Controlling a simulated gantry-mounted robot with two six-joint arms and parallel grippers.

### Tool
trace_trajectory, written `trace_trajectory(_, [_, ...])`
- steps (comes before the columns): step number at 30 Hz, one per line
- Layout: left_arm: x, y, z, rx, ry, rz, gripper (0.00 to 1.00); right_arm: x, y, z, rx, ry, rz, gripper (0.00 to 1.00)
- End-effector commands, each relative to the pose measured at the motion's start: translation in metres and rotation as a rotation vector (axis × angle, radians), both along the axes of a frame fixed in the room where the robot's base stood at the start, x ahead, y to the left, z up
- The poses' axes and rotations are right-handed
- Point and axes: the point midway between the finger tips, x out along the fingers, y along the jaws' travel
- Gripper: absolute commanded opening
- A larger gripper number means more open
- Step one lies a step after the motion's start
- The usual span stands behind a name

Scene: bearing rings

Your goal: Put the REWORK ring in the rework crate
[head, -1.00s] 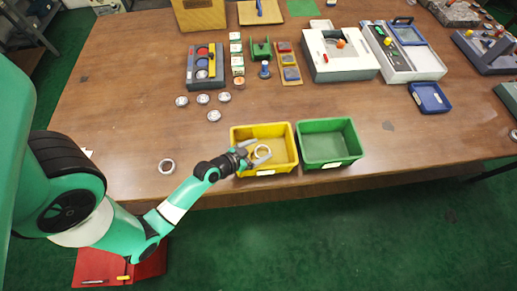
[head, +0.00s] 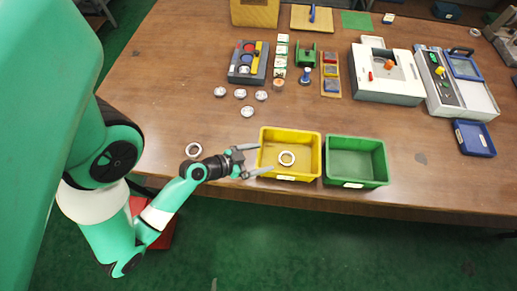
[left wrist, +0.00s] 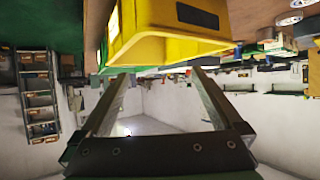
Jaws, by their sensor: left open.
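A pale metal ring (head: 287,158) lies flat on the floor of the yellow crate (head: 301,134) near the table's front edge. The green crate (head: 381,170) stands just right of it and looks empty. Another similar ring (head: 194,150) lies on the table left of the yellow crate. Any marks on the rings and the crate labels are too small to read. My left gripper (head: 262,159) is open and empty at the yellow crate's left side. In the left wrist view its fingers (left wrist: 158,100) are spread, with the yellow crate (left wrist: 185,45) beyond them. My right gripper is out of view.
Several small round parts (head: 240,94) lie loose behind the crates. A grey tray with coloured discs (head: 247,64), a white machine (head: 385,78) and a blue tray (head: 474,139) stand further back and right. The table around the lone ring is clear.

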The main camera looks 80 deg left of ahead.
Motion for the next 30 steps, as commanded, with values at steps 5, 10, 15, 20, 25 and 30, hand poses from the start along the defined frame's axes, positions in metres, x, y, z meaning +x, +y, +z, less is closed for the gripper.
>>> trace_trajectory(5, [-0.005,-0.003,0.004,0.001,-0.003,-0.001,1.00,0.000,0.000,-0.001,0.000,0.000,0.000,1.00])
trace_trajectory(10, [-0.005,-0.003,0.004,0.001,-0.003,-0.002,1.00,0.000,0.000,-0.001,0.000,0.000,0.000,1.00])
trace_trajectory(15, [-0.004,-0.002,0.005,0.003,-0.004,-0.004,1.00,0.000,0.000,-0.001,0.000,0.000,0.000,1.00])
trace_trajectory(20, [0.035,0.019,0.038,0.086,-0.067,-0.059,1.00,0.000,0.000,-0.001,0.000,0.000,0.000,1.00])
trace_trajectory(25, [0.144,0.034,0.162,0.274,-0.295,-0.187,1.00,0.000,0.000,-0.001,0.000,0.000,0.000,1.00])
trace_trajectory(30, [0.223,-0.021,0.339,0.377,-0.640,-0.287,1.00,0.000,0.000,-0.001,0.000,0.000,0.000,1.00])
